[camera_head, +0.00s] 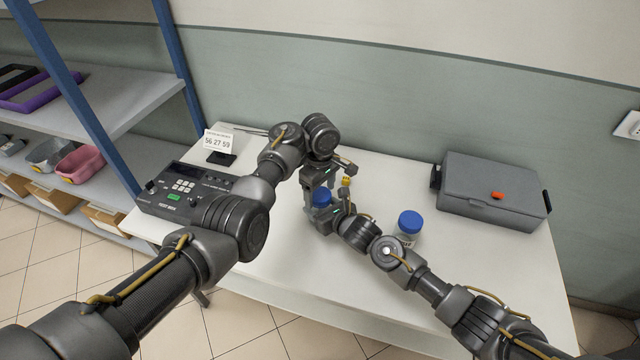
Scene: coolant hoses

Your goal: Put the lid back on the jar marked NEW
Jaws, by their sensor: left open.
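A jar with a blue lid (321,197) stands near the middle of the table, mostly hidden by my grippers. My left gripper (320,190) points down over this blue lid, its jaws open around or just beside it. My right gripper (328,218) is low beside the same jar; I cannot tell whether its jaws hold it. A second jar (406,237) with a blue lid (410,221) stands further right, partly behind my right arm. Its label is too small to read, so I cannot tell which jar is marked NEW.
A dark tester box (172,187) with buttons and a small sign (219,142) reading 56 27 59 are at the left. A grey case (494,188) with an orange latch stands at the right.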

